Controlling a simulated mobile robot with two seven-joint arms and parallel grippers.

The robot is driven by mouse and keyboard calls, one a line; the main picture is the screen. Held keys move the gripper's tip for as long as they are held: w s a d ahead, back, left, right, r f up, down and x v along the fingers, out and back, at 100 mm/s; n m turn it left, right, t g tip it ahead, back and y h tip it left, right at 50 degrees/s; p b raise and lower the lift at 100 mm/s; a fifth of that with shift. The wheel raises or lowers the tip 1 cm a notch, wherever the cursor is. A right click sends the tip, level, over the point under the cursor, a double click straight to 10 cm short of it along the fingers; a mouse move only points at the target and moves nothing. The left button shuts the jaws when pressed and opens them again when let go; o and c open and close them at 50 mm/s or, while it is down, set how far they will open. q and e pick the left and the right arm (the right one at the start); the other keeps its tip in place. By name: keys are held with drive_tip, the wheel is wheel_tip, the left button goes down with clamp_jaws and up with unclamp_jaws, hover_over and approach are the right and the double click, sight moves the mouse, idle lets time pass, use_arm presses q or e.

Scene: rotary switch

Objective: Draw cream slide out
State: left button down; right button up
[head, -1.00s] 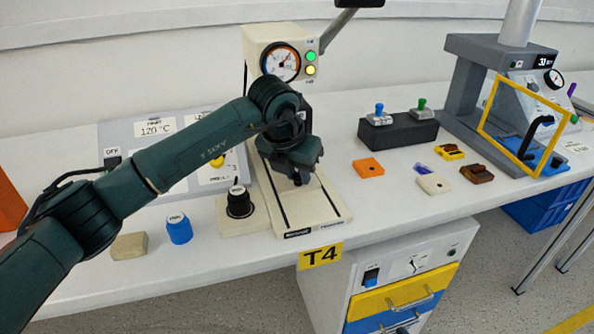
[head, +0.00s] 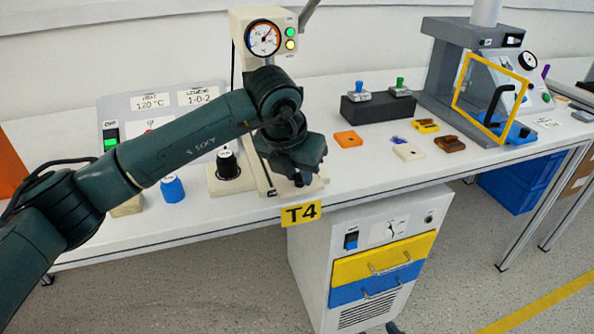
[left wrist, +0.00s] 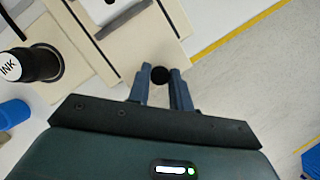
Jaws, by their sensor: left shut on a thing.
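The cream slide unit (head: 318,184) is a pale track with dark rails, running from under the gauge machine to the table's front edge. My left gripper (head: 300,182) hangs low over its front end and hides much of it. In the left wrist view, its two blue-grey fingers (left wrist: 162,88) are shut on a round black knob (left wrist: 160,75). The cream surface (left wrist: 150,45) shows just beyond them. The knob's joint to the slide is hidden. My right gripper is out of view.
The gauge machine (head: 263,38) stands behind. A black knob on a cream base (head: 228,165) and a blue cap (head: 172,189) are close on the left. Orange (head: 348,139) and white (head: 407,152) blocks lie right. A drawer cabinet (head: 320,265) stands below.

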use_arm(q)
drive_tip(key=shift+s+d+f, duration=0.1)
drive_tip(key=shift+s, duration=0.15)
drive_tip(key=c, duration=1.5)
unclamp_jaws()
drive_tip(key=shift+o, duration=1.2)
drive_tip(key=p+v, duration=0.1)
drive_tip(key=v, duration=1.2)
drive_tip(key=shift+r, duration=0.25)
drive_tip(key=shift+w, duration=0.1)
